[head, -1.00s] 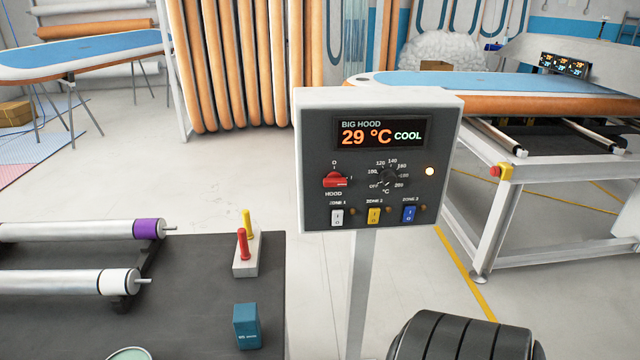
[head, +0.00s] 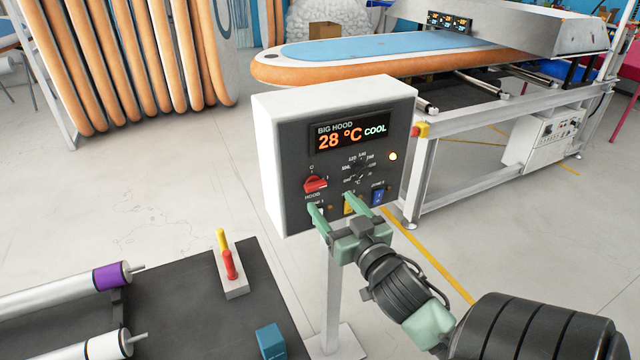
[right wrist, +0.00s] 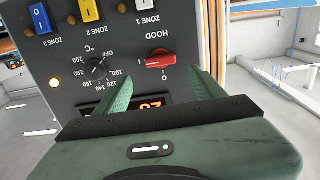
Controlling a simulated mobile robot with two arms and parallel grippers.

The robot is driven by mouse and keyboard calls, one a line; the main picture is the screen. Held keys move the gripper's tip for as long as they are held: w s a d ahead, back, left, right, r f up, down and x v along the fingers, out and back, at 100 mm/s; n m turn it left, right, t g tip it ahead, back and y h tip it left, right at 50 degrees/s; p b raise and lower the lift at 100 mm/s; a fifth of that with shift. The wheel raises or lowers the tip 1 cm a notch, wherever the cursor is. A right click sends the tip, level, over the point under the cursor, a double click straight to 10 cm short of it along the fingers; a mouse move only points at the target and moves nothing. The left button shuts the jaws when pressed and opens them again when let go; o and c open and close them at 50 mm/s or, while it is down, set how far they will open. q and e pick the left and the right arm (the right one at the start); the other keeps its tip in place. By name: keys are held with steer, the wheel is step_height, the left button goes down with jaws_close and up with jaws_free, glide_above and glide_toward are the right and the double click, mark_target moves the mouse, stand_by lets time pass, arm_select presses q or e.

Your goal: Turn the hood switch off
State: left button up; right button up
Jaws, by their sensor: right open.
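The red hood switch (head: 316,184) is a rotary knob on the dark front of the white BIG HOOD control box (head: 277,160). Its handle lies level, toward the "I" mark. It also shows in the right wrist view (right wrist: 160,60), where the panel appears upside down. My right gripper (head: 332,203) is open and empty in front of the lower panel. In the head view its fingertips overlap the zone switches, below the knob. In the right wrist view its green fingers (right wrist: 161,82) stand either side of the knob's line; contact cannot be told. My left gripper is out of view.
Zone switches, yellow (head: 349,206) and blue (head: 378,197), and a temperature dial (head: 358,168) sit close to the knob. The display (head: 350,134) reads 28 °C COOL. A dark bench (head: 190,290) with a red-and-yellow-handled block (head: 232,280) stands left. A board rig (head: 440,170) stands behind.

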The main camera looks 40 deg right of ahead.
mark_target(317, 187)
steer(key=p+x, duration=0.1)
steer(key=x, duration=0.5)
steer(key=shift+w+a, duration=0.1)
steer(key=shift+w, duration=0.25)
steer(key=shift+w+p, duration=0.3)
steer(key=shift+w, duration=0.1)
steer(key=c, duration=1.4)
steer(key=shift+o, duration=0.2)
